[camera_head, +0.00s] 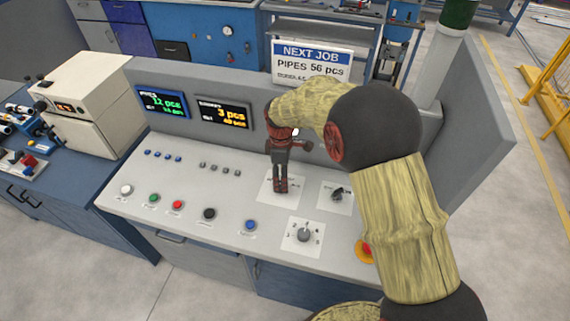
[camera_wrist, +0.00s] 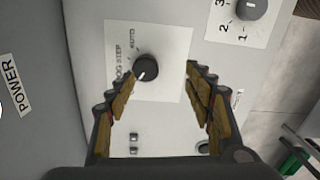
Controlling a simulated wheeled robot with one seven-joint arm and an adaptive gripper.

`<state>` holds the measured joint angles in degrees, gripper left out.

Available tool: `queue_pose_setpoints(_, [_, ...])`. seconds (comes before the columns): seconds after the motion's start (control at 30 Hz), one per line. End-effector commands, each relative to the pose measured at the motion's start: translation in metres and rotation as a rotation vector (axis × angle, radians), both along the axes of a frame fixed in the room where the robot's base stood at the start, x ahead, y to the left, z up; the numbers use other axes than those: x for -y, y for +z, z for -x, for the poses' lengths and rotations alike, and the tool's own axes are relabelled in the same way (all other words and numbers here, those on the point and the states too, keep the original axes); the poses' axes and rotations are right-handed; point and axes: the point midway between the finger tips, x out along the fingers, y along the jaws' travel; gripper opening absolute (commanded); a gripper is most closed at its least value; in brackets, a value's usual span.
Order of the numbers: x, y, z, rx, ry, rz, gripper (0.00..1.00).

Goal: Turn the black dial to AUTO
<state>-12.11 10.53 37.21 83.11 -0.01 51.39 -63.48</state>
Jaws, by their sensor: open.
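The black dial (camera_wrist: 146,67) sits on a white plate in the wrist view, with JOG, STEP and AUTO printed around it. Its white mark points to the lower left of that picture, toward the JOG end and away from AUTO. My gripper (camera_wrist: 161,70) is open, with its fingertips on either side of the dial's position and the dial nearer the left finger. I cannot tell whether they touch. In the head view my gripper (camera_head: 281,186) points down over the white plate (camera_head: 268,198) on the console and hides the dial.
A grey numbered dial (camera_head: 303,235) and another black knob (camera_head: 337,193) sit close by. A red button (camera_head: 366,250) is near my arm. Coloured push buttons (camera_head: 177,204) line the console's left side. An upright panel with screens (camera_head: 224,113) stands behind.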

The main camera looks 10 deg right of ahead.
Motion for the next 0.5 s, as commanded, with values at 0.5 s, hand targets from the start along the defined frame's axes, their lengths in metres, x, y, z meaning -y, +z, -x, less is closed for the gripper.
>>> queue_pose_setpoints(0.5, [-0.004,0.002,-0.017,0.034,0.336,-0.016,0.53])
